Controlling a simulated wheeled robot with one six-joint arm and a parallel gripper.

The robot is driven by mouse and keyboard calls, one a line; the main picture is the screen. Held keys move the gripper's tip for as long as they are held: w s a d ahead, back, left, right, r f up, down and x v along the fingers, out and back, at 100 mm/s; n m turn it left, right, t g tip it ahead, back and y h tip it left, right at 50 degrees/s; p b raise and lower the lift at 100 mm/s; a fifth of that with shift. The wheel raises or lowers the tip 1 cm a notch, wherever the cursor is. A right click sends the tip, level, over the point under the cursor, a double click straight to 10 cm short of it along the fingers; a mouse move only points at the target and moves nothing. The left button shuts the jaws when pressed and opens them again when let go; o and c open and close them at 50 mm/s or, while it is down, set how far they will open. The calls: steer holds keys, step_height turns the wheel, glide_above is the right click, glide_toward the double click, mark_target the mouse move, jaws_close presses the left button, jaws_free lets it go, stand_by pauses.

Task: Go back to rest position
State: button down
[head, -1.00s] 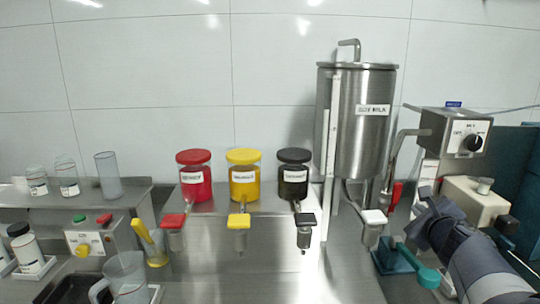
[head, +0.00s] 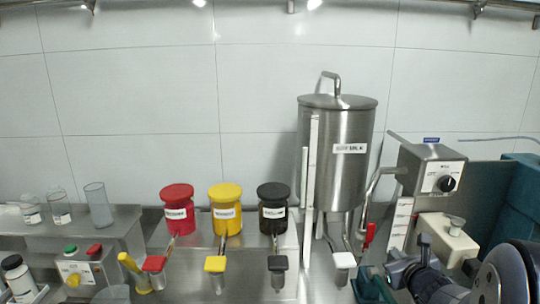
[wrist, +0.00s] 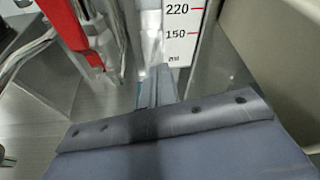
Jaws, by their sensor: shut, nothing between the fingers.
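My gripper (head: 398,268) is at the lower right of the head view, in front of the cream box under the grey control box. In the wrist view my gripper (wrist: 155,86) shows its dark grey body across the bottom, with narrow fingers together and nothing held. A red lever (wrist: 66,25) is left of the fingers, and a white scale label (wrist: 182,32) marked 220 and 150 is just beyond them. The red lever also shows in the head view (head: 369,236), left of my gripper.
A steel soy milk tank (head: 345,180) stands left of my gripper. The control box (head: 432,170) with a black knob is behind it, above the cream box (head: 447,240). Red (head: 178,212), yellow (head: 226,212) and black (head: 273,210) jars with taps stand further left.

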steer(key=f+m+y+p, duration=0.1)
steer(key=p, duration=0.2)
steer(key=shift+f, duration=0.15)
steer(key=shift+a+f, duration=0.1)
stand_by(0.4)
